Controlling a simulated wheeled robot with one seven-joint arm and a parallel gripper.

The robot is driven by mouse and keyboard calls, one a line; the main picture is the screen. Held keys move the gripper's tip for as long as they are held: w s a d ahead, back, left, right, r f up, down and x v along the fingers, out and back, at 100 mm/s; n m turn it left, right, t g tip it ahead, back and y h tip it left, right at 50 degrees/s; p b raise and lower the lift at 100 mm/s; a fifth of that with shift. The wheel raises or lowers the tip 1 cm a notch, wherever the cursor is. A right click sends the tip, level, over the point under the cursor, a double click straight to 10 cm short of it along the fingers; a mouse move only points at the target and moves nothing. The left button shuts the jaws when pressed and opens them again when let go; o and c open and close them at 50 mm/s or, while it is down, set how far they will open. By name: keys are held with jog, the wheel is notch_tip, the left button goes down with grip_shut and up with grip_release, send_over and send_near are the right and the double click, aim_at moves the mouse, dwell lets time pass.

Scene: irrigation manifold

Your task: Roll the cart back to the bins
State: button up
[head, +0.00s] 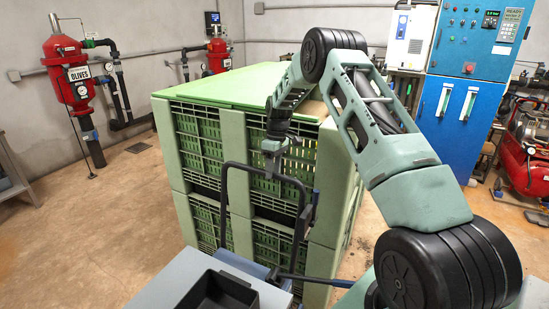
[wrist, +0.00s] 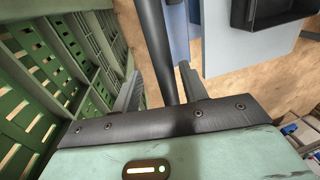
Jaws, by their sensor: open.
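The cart shows at the bottom of the head view, with a grey-blue deck (head: 165,283) and an upright dark handle frame (head: 228,195). The stacked green bins (head: 240,140) stand just behind the handle, with slatted sides and pale green corner posts. My gripper (head: 273,160) points down at the handle's top bar, in front of the bins. In the wrist view my gripper (wrist: 160,72) is open, with the dark handle bar (wrist: 154,40) running between its two fingers. I cannot tell whether the fingers touch the bar. The bins' slats (wrist: 45,75) fill the left of that view.
A black tray (head: 222,292) sits on the cart deck. Red filter tanks (head: 72,75) stand at the back left, a blue cabinet (head: 445,120) at the back right, and a red compressor (head: 525,155) at the far right. The floor left of the bins is mostly clear.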

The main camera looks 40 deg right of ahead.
jog(key=w+d+r+b, duration=0.1)
jog(key=d+r+b, duration=0.1)
jog(key=r, duration=1.5)
jog(key=shift+w+d+b, duration=0.15)
jog(key=shift+d+b, duration=0.25)
jog(key=shift+d, duration=0.2)
